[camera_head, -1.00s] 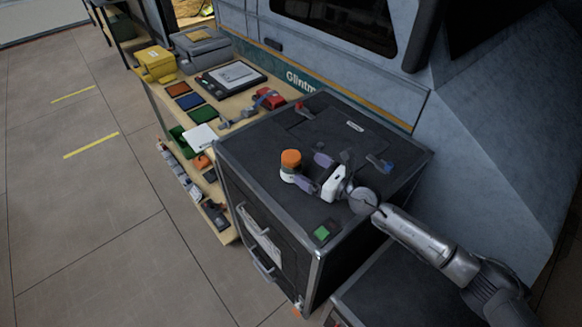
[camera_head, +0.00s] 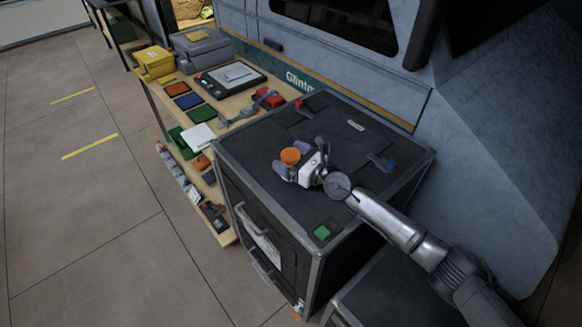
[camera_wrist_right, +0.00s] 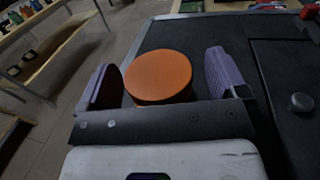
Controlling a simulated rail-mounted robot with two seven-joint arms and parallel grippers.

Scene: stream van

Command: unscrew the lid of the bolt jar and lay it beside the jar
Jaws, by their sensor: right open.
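The bolt jar's orange lid (camera_head: 290,155) shows on top of the black case; most of the jar body is hidden behind my right gripper. My right gripper (camera_head: 293,167) is open, with its two purple-grey fingers on either side of the jar. In the right wrist view the orange lid (camera_wrist_right: 158,77) lies between the open fingers (camera_wrist_right: 160,82), with a gap to the right finger. I cannot tell whether the left finger touches it. My left gripper is not in view.
A wooden bench (camera_head: 158,100) with boxes and coloured trays stands behind left. The case top left of the jar is clear.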

